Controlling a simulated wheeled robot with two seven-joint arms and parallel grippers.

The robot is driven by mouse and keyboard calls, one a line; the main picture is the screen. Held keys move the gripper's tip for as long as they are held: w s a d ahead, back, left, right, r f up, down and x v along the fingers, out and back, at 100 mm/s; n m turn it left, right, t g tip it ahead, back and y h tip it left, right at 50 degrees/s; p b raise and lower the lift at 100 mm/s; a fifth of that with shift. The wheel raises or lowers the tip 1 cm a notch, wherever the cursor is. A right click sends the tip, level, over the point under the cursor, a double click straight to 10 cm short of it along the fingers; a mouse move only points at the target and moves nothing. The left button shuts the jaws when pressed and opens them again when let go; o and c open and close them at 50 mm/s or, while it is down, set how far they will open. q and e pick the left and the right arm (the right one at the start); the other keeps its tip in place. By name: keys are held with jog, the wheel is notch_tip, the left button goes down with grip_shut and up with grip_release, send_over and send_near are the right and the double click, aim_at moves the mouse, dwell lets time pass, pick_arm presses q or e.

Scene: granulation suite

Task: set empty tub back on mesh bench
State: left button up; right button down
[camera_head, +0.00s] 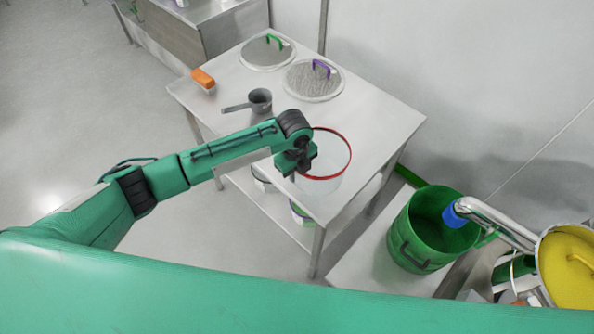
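A clear tub with a red rim (350,153) shows at the near right part of the steel bench (385,118). Its see-through body is hard to make out, and I cannot tell whether its base rests on the bench top. My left gripper (297,172) is at the left side of the red rim, touching or very close to it. The gripper partly hides the rim, and its fingers are too small and dark to show whether they are closed on it. My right gripper is out of view.
Two round mesh lids, one with a green handle (274,39) and one with a purple handle (322,67), lie at the bench's back. A grey scoop (260,98) and orange block (203,78) lie at left. A green bin (410,240) stands right, beneath a blue-tipped pipe (455,214).

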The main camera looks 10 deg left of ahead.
pick_arm(q)
jog(key=shift+r, duration=0.1)
notch_tip(320, 180, up, 12)
jog(key=b, duration=0.2)
jog(key=shift+s+a+b, duration=0.15)
jog(key=shift+s+b, duration=0.05)
jog(key=shift+b, duration=0.15)
dwell(0.3)
